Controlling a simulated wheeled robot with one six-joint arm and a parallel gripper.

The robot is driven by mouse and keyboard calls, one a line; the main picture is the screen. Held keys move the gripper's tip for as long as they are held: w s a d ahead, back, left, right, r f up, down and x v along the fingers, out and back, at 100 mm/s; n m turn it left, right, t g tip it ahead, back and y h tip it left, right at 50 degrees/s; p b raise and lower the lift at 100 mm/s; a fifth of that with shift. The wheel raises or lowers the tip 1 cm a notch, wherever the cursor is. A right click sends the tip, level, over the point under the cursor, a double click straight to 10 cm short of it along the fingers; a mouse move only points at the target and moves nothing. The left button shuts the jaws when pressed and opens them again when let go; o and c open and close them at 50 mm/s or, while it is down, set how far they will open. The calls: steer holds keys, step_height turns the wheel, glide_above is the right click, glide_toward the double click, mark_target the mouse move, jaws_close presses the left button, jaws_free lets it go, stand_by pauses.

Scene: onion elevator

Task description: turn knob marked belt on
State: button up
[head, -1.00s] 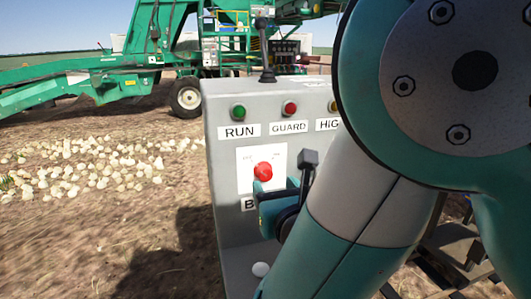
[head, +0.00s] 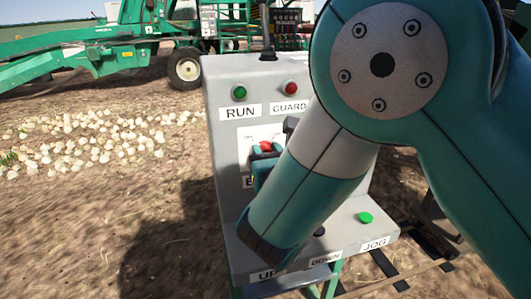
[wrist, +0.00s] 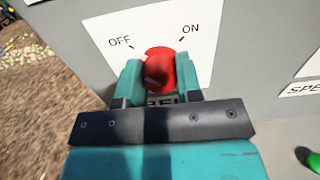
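The red knob (wrist: 160,62) sits on a white plate (wrist: 110,28) marked OFF at left and ON at right. A pale mark shows at the knob's lower left. My gripper (wrist: 160,75) has one finger on each side of the knob, at its edges. I cannot tell whether the fingers press on it. In the head view the knob (head: 266,147) shows just above my gripper (head: 268,160). The label below it is mostly hidden by my arm; only its first letter shows.
The grey control panel (head: 225,150) also has a green RUN button (head: 239,92), a red GUARD button (head: 291,88), a black lever (head: 268,45) and a green JOG button (head: 365,218). My arm covers the panel's right part. A green machine (head: 110,45) stands behind; onions (head: 90,140) lie at left.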

steer(key=shift+m, duration=0.3)
steer(key=m+b, duration=0.1)
steer(key=m, duration=0.2)
steer(key=shift+f+m+b, duration=0.1)
steer(key=shift+m+b, duration=0.2)
steer(key=shift+b, duration=0.1)
steer(key=m+b, duration=0.2)
steer(key=m, duration=0.2)
steer(key=shift+d+m, duration=0.1)
steer(key=shift+m, duration=0.2)
steer(key=m+b, duration=0.4)
steer(key=m, duration=0.1)
steer(key=shift+f, duration=0.2)
steer(key=shift+m+b, duration=1.3)
steer(key=shift+m, duration=0.7)
steer(key=shift+r, duration=0.1)
steer(key=o, duration=0.9)
